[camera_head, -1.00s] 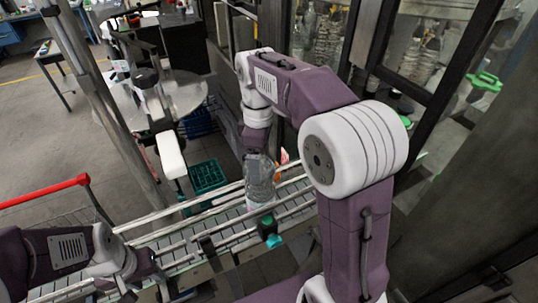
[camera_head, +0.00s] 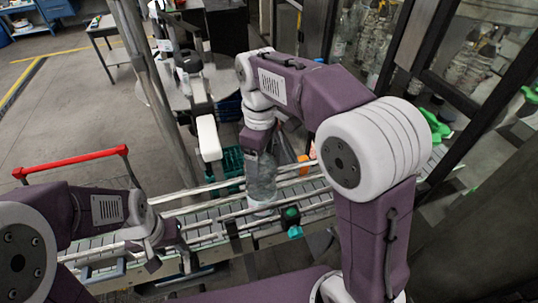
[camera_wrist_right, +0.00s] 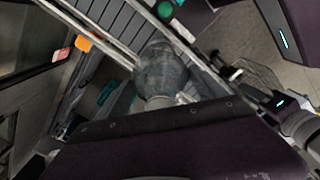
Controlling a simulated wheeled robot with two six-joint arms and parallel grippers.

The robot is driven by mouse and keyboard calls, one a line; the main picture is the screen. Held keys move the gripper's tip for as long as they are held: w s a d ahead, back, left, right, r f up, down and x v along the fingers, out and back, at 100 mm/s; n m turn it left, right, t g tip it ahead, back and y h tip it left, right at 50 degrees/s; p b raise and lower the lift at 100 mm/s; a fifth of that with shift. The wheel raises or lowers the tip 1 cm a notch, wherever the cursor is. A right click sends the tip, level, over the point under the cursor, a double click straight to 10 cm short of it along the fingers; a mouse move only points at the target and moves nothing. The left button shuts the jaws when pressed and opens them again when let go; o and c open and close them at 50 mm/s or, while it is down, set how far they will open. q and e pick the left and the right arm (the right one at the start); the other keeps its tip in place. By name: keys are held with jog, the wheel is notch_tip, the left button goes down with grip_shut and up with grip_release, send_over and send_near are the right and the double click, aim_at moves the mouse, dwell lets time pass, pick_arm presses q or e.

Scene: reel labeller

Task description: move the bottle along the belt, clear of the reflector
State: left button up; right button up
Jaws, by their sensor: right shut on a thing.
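The clear bottle (camera_head: 262,178) stands upright at the conveyor belt (camera_head: 318,205) in the head view. My right gripper (camera_head: 259,150) is shut on its upper part from above. In the right wrist view the bottle (camera_wrist_right: 163,72) shows beyond the dark gripper body, with the belt behind it. A small dark and teal device (camera_head: 292,222) sits on the near rail, right of the bottle. An orange part (camera_head: 304,166) shows at the far side; I cannot tell which is the reflector. My left gripper (camera_head: 168,262) hangs over the belt's left part; its fingers are unclear.
Metal guide rails (camera_head: 210,187) run along both sides of the belt. A teal crate (camera_head: 232,163) stands behind it. A red-handled cart (camera_head: 75,160) is at left. A glazed frame with bottles stands behind at right. The belt between my grippers looks clear.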

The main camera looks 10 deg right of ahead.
dwell(0.4)
jog(key=shift+f, duration=0.35)
jog(key=o, duration=2)
jog(key=shift+o, duration=0.2)
notch_tip(320, 180, up, 9)
jog(key=shift+r+b, duration=0.1)
jog(key=shift+b, duration=0.2)
jog(key=shift+s, duration=0.1)
